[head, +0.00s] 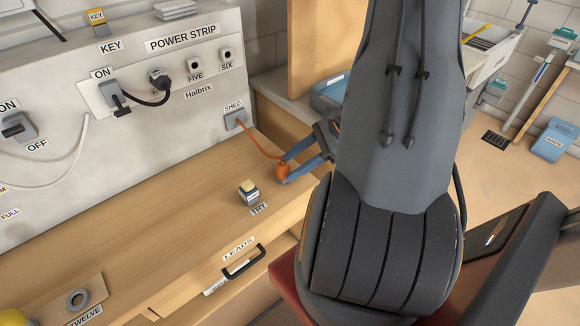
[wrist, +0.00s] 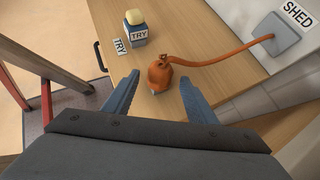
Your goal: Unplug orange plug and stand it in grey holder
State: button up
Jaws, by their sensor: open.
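The orange plug (head: 283,171) is at the right end of the wooden bench top, on an orange cord that runs to the grey SHED box (head: 235,118). In the wrist view the plug (wrist: 160,75) shows between the two blue fingertips of my gripper (wrist: 159,84), with gaps on both sides. My gripper (head: 286,166) is open and holds nothing. A small grey part shows just below the plug; I cannot tell whether it is its pins or a socket. A grey ring (head: 77,299) on a board marked TWELVE lies at the lower left; I cannot tell if it is the holder.
A small block marked TRY (head: 249,192) with a yellowish top stands left of the plug. A power strip panel (head: 205,75) with plugs and switches stands behind the bench. The LEADS drawer handle (head: 244,261) is at the front. The middle of the bench is clear.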

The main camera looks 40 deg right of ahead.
jog(key=b+v, duration=0.1)
jog(key=v, duration=0.5)
jog(key=shift+d, duration=0.1)
dwell(0.7)
jog(key=a+r+n+g+h, duration=0.2)
jog(key=a+r+n+h, duration=0.2)
jog(key=a+n, duration=0.8)
jog(key=a+r+n+g+h, duration=0.2)
jog(key=a+r+n+h, duration=0.2)
jog(key=a+n, duration=0.7)
jog(key=shift+s+a+r+n+h, duration=0.35)
jog(key=shift+s+a+n+h, duration=0.1)
jog(key=shift+a+h, duration=0.1)
